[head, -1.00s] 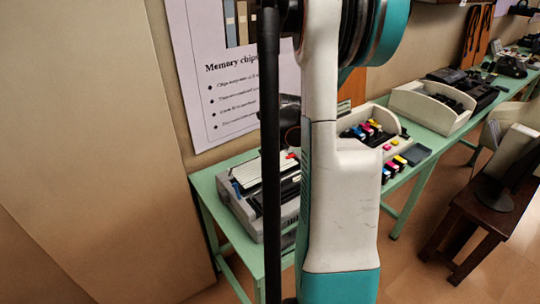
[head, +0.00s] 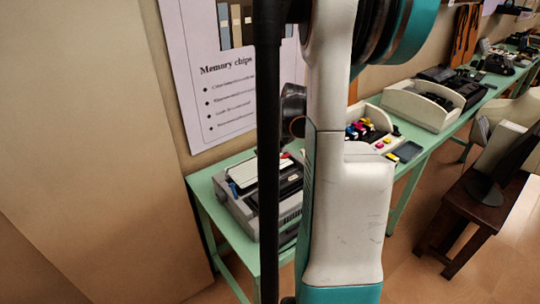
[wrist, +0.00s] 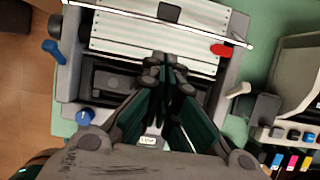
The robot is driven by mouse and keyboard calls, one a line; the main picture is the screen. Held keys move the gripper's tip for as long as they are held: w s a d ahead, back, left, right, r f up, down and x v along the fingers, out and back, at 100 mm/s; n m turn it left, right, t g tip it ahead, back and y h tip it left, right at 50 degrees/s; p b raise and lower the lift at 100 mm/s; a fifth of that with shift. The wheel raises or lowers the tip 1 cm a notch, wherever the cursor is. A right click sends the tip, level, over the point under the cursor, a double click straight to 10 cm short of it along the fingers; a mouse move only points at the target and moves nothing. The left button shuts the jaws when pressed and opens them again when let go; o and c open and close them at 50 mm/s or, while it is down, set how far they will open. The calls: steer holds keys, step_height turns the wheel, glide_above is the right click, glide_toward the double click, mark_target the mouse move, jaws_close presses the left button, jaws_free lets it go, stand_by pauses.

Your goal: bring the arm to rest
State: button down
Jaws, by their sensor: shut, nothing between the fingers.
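My gripper (wrist: 163,70) shows in the wrist view with its fingers together and nothing between them. It is over a grey printer (wrist: 222,75) with a ribbed pale paper cover, blue knobs and a red tab; how far above it I cannot tell. In the head view the printer (head: 238,208) sits on the green table (head: 207,178), partly hidden behind my arm and a dark vertical bar. My white and teal arm stands upright across the middle of the head view. The gripper's fingers cannot be made out there.
A white tray with coloured cartridges (head: 372,133) stands right of my arm, and a white bin (head: 422,107) lies farther along the table. A dark wooden stool (head: 480,205) stands on the floor at right. A tan panel (head: 80,150) fills the left side.

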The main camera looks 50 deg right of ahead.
steer(key=v, duration=0.2)
steer(key=w+p+v, duration=0.1)
steer(key=v, duration=0.1)
steer(key=shift+s+r, duration=0.15)
steer(key=shift+r, duration=0.4)
